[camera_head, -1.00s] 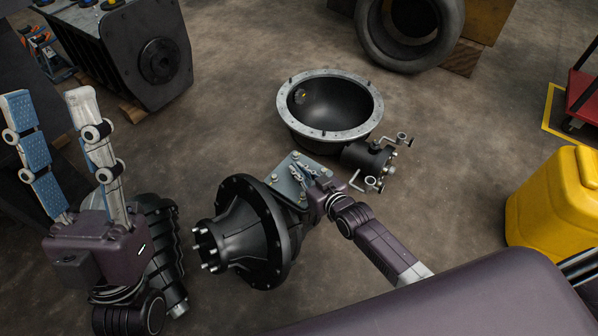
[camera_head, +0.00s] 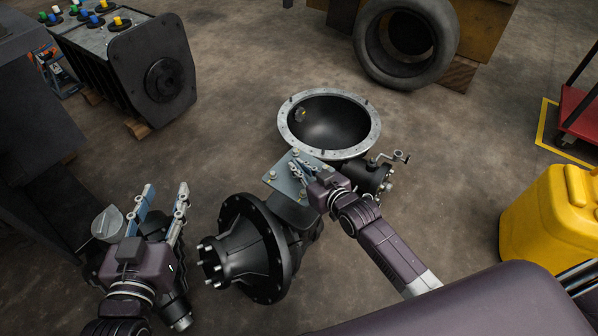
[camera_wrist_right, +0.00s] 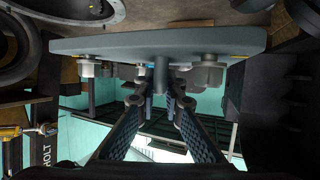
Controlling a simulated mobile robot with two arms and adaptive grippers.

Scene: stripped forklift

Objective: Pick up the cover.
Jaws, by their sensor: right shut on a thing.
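The cover, a flat blue-grey plate with bolts (camera_head: 279,180), is held at the middle of the head view, above the black differential housing (camera_head: 248,250). My right gripper (camera_head: 297,165) is shut on it. In the right wrist view the cover (camera_wrist_right: 110,45) spans the top of the picture, and the right gripper's fingertips (camera_wrist_right: 161,92) close around its central post. My left gripper (camera_head: 166,190) is open and empty at the lower left, above a dark ribbed part with a grey cap (camera_head: 107,224). Whether the cover touches the housing is hard to tell.
A black bowl with a grey flanged rim (camera_head: 289,128) lies beyond the cover, with a small black pump (camera_head: 368,177) beside it. A tyre (camera_head: 375,50) stands at the back. A yellow canister (camera_head: 550,215) stands at right. Floor between is open.

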